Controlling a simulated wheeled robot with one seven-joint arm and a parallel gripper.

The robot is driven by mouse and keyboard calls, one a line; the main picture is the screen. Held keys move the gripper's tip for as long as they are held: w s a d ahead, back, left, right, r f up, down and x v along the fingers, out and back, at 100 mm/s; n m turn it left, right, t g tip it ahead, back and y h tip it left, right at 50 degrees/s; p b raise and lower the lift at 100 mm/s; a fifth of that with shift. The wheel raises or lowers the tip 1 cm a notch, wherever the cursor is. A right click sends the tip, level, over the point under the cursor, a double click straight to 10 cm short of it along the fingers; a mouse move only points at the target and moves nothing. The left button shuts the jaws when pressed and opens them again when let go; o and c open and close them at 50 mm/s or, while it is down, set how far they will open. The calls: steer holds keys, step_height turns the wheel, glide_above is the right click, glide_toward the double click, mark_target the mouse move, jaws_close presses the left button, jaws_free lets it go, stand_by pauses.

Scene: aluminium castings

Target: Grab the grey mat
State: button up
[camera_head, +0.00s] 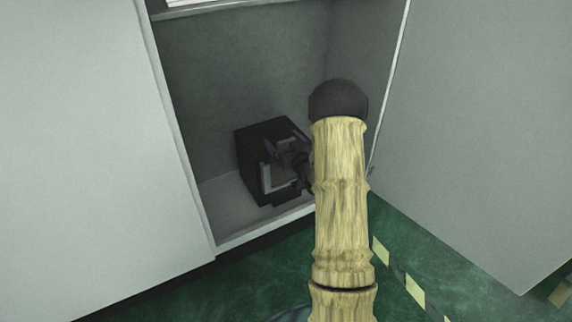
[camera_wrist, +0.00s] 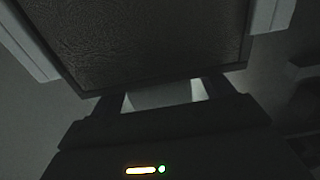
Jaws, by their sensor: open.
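A dark, box-shaped item (camera_head: 250,152) stands tilted on the floor of the open cabinet in the head view. In the wrist view a dark grey textured face with a thin rim (camera_wrist: 150,45) fills the upper middle. It looks like the same item; I cannot tell whether it is the grey mat, and no other mat shows. My gripper (camera_head: 282,163) is inside the cabinet, right at this item. In the wrist view its two light fingers (camera_wrist: 152,30) stand apart, one on each side of the textured face. Contact cannot be made out. My arm hides part of the cabinet's right side.
The cabinet floor (camera_head: 228,205) is bare left of the item. A pale panel (camera_head: 90,150) closes the left side, and another pale panel (camera_head: 480,130) stands at the right. A shelf edge (camera_head: 225,8) crosses above. The green floor (camera_head: 260,262) has a yellow and black stripe (camera_head: 413,288).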

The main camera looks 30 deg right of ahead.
steer(key=shift+c, duration=0.4)
steer(key=c, duration=1.3)
steer(key=shift+r, duration=0.1)
step_height(320, 180, up, 18)
steer(key=p, duration=0.8)
